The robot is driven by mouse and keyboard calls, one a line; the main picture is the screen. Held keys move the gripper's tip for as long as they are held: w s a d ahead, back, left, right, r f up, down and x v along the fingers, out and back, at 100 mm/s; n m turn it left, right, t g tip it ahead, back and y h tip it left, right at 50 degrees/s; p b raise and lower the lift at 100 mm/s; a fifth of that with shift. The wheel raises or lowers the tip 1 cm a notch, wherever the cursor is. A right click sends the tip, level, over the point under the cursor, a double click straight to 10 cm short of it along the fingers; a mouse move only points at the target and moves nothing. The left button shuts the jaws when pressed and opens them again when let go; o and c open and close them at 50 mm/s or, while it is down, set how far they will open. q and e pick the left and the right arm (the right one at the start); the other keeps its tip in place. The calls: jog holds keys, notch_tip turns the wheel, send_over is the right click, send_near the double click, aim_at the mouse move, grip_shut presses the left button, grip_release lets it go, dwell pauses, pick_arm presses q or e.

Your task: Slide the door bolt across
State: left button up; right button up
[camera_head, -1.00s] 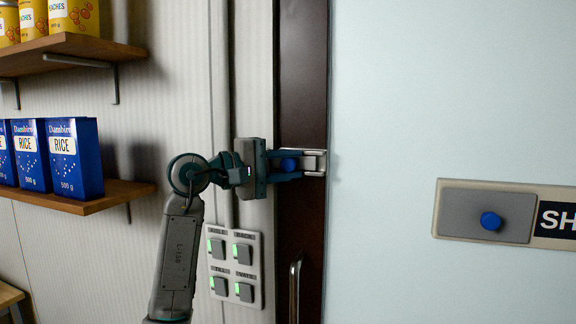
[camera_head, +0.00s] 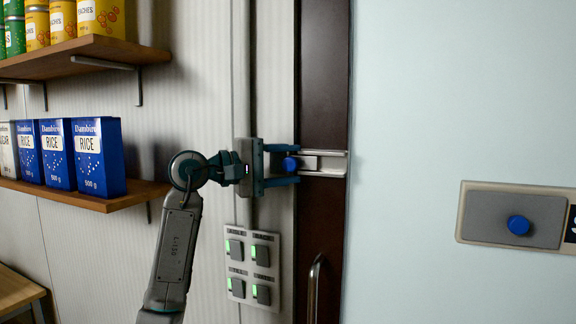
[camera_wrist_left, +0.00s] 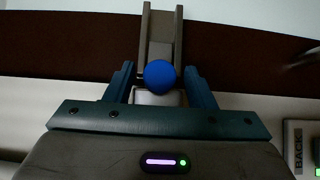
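The door bolt has a round blue knob (camera_head: 290,164) and a pale metal rail (camera_head: 325,163) across the dark door-edge strip. The knob is at the rail's left end. My left gripper (camera_head: 284,164) comes in from the left, with one finger above and one below the knob. In the left wrist view the knob (camera_wrist_left: 160,74) lies between the fingers, with a gap on each side. The gripper looks open around it, and the channelled rail (camera_wrist_left: 160,30) runs on beyond it. My right gripper is not in view.
A panel of lit switches (camera_head: 251,266) is on the wall just below my left gripper. A vertical door handle (camera_head: 315,288) is below the bolt. Shelves with blue rice boxes (camera_head: 97,157) and yellow tins (camera_head: 100,17) are at left. A plate with a blue button (camera_head: 518,225) is at right.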

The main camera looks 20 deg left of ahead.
pick_arm(q)
jog(key=shift+s, duration=0.1)
jog(key=shift+s+a, duration=0.15)
jog(key=b+v, duration=0.4)
jog(key=v, duration=0.6)
jog(key=shift+a, duration=0.2)
jog(key=shift+d, duration=0.1)
